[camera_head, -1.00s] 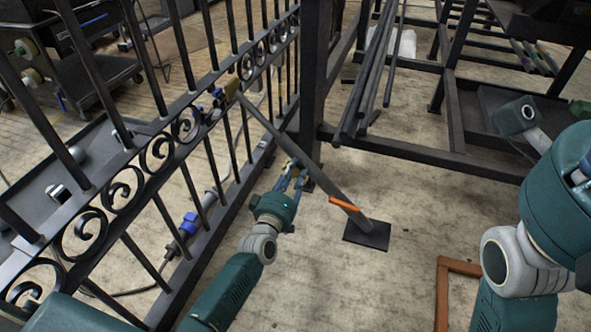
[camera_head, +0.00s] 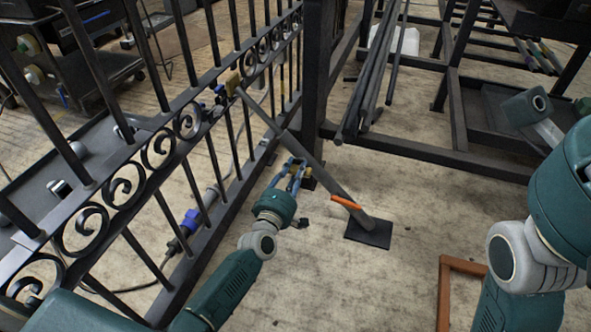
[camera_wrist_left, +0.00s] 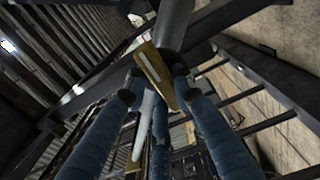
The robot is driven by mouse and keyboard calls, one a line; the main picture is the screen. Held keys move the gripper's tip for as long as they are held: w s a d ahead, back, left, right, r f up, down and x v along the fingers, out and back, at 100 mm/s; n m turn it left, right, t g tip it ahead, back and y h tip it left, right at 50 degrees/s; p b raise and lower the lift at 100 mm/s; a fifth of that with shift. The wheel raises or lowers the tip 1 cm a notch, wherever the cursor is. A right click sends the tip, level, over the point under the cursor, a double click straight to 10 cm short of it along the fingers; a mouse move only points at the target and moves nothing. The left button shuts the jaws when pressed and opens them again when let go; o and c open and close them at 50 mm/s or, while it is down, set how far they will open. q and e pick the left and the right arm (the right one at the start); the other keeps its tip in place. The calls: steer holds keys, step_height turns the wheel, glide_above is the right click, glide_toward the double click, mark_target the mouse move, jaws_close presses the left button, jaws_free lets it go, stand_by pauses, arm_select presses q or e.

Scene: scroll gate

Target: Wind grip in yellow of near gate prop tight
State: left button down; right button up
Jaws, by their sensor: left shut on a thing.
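The prop (camera_head: 330,185) is a grey pole. It slants from the black gate (camera_head: 160,150) down to a dark square foot plate (camera_head: 368,234) on the floor. An orange handle (camera_head: 346,202) sits low on the pole. My left gripper (camera_head: 296,168) is at the pole's middle, with its blue fingers shut on the yellow grip. In the left wrist view, the yellow grip (camera_wrist_left: 157,76) lies across the grey pole (camera_wrist_left: 175,25) between the fingertips. Part of the grip is hidden by the fingers. My right arm shows at the right, but its gripper is not visible.
A dark post (camera_head: 316,80) stands just behind the prop. A rack with long bars (camera_head: 375,75) is at the back. A brown frame (camera_head: 443,300) lies on the floor at lower right. Open floor lies in front of the foot plate.

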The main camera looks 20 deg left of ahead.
arm_select(q)
steer(key=shift+f, duration=0.1)
stand_by(0.3)
steer(key=c, duration=1.4)
jaws_free()
steer(key=shift+c, duration=0.2)
steer(key=s, duration=1.2)
steer(key=shift+a, duration=0.25)
